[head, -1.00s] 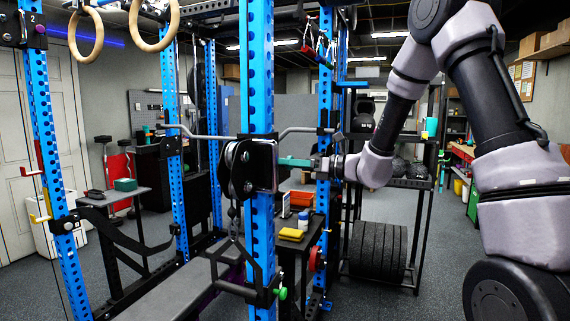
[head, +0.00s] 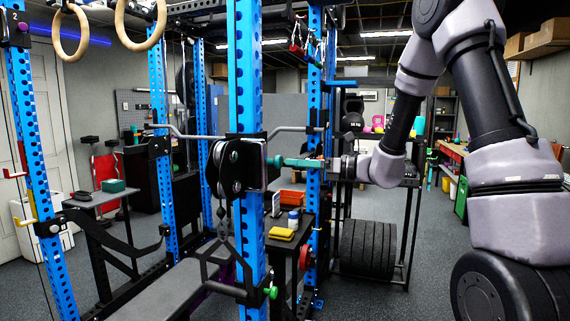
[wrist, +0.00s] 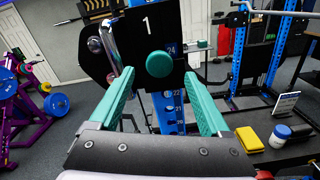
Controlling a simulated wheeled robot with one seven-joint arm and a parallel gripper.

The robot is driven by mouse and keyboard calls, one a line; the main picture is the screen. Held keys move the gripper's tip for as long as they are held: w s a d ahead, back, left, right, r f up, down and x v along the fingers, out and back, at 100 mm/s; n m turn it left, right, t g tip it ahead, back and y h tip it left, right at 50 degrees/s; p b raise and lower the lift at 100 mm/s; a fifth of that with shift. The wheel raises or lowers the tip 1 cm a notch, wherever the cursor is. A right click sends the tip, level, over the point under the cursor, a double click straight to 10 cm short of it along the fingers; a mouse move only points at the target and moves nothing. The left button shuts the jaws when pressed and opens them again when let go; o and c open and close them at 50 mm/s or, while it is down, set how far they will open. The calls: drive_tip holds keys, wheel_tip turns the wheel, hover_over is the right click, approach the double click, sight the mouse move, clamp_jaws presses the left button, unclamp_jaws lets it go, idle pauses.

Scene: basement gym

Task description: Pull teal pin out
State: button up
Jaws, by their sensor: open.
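The teal pin's round knob (wrist: 160,63) shows in the wrist view in front of a black plate marked 1 (wrist: 148,27). In the head view the knob (head: 277,161) stands out to the right of the black pulley housing (head: 238,168) on the blue upright (head: 250,100). My gripper (wrist: 160,76) is open, its teal fingers on both sides of the knob with gaps between. In the head view my gripper (head: 300,162) points left at the knob. The pin's shaft is hidden behind the knob.
A green knob (head: 270,292) sits lower on the upright. A bench (head: 170,295) lies at the left. A side table (head: 290,221) holds a yellow block (head: 282,234) and a white tub (head: 293,218). A rack with dark weight plates (head: 367,250) stands behind my arm. Floor at the right is clear.

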drive_tip(key=shift+v, duration=2.55)
drive_tip(key=s+d+r+n+g+h, duration=0.25)
drive_tip(key=s+n+g+h, duration=0.3)
drive_tip(key=s+n, duration=0.85)
drive_tip(key=s+d+r+n+t+h, duration=0.5)
drive_tip(key=s+d+n+t+h, duration=0.1)
drive_tip(key=d, duration=0.6)
drive_tip(key=s+n+h, duration=0.1)
drive_tip(key=s+h, duration=0.1)
drive_tip(key=h, duration=0.1)
drive_tip(key=shift+s+d, duration=0.2)
drive_tip(key=shift+s, duration=0.15)
